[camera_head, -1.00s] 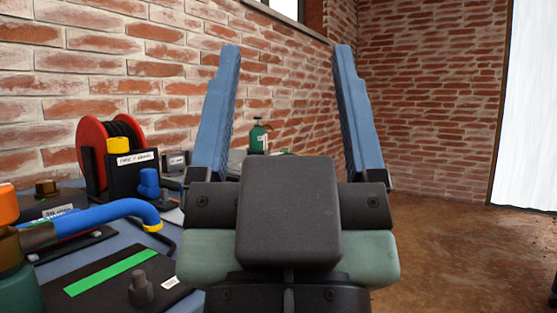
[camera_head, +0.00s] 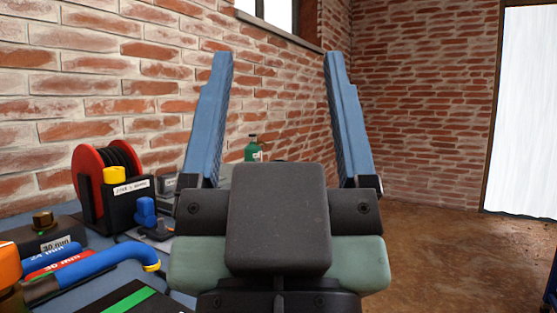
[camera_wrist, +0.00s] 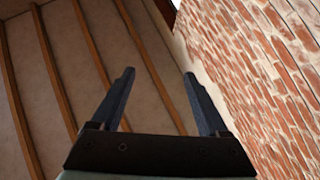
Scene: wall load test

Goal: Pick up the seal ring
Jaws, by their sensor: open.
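My gripper (camera_head: 278,120) is raised in the middle of the head view, its two blue fingers wide apart and pointing up, with nothing between them. It also shows in the wrist view (camera_wrist: 160,98), open and empty against the ceiling and brick wall. I cannot make out a seal ring for certain in either view. My gripper and wrist hide part of the bench top (camera_head: 22,208).
On the bench at left are a red reel (camera_head: 90,178), a black labelled box (camera_head: 128,200), a blue fitting (camera_head: 146,210), a blue bent pipe (camera_head: 115,256) and a dark block with a brass nut (camera_head: 42,219). A green bottle (camera_head: 252,150) stands behind.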

